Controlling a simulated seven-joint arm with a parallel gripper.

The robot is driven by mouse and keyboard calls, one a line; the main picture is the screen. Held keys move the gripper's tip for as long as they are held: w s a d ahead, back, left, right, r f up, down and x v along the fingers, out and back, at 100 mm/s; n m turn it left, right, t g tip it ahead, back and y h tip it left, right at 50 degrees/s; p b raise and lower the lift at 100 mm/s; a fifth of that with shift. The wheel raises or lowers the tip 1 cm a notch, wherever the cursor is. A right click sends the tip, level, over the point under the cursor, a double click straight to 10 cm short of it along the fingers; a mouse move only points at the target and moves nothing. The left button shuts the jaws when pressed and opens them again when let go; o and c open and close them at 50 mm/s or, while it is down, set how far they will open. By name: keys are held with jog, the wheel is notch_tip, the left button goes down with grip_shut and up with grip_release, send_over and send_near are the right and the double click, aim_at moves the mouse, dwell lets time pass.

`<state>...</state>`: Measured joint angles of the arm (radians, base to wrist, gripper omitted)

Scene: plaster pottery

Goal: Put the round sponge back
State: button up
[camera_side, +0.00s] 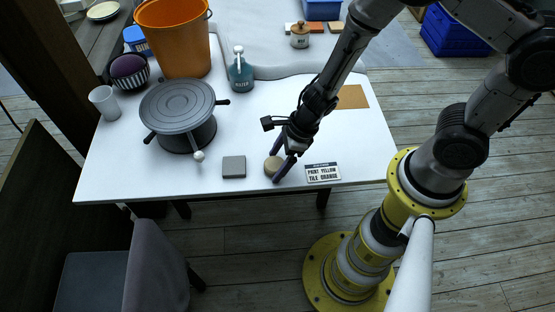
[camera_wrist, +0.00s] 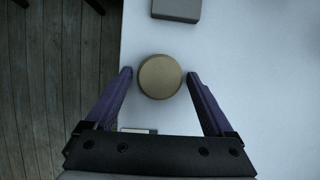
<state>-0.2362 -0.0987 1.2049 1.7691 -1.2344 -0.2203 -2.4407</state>
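The round sponge (camera_side: 272,165) is a tan disc lying on the white table near its front edge. In the wrist view the sponge (camera_wrist: 160,77) sits between the two purple fingertips, with a small gap on each side. My gripper (camera_side: 281,162) is open and low over the table, with its fingers on either side of the sponge. In the wrist view my gripper (camera_wrist: 159,74) shows nothing held. I cannot tell which place the sponge belongs to.
A grey square block (camera_side: 233,167) lies just left of the sponge; a sign card (camera_side: 323,172) lies just right. A grey turntable pot (camera_side: 180,112), an orange bucket (camera_side: 174,38), a teal bottle (camera_side: 241,72) and a dark bowl with a purple ball (camera_side: 128,68) stand farther back.

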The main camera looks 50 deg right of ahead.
jog(key=shift+o, duration=0.4)
jog(key=shift+r, duration=0.1)
jog(key=shift+s+d+r, duration=0.1)
jog(key=shift+r, duration=0.25)
jog(key=shift+v, duration=5.6)
jog(key=w+d+r+m+t+h, duration=0.25)
jog(key=d+r+m, duration=0.4)
jog(key=m, duration=0.45)
jog(key=w+d+r+m+t+h, duration=0.1)
jog(key=d+r+m+t+h, duration=0.15)
jog(key=d+r+m, duration=0.45)
jog(key=s+a+r+m+g, duration=0.1)
jog(key=s+a+r+m, duration=0.1)
jog(key=s+m, duration=0.5)
jog(key=s+a+r+m+g+y, duration=0.1)
jog(key=s+r+m, duration=0.3)
jog(key=m, duration=1.6)
jog(key=s+a, duration=0.1)
jog(key=s, duration=0.3)
jog(key=shift+s+a+g+y, duration=0.25)
jog(key=shift+a+g+y, duration=0.05)
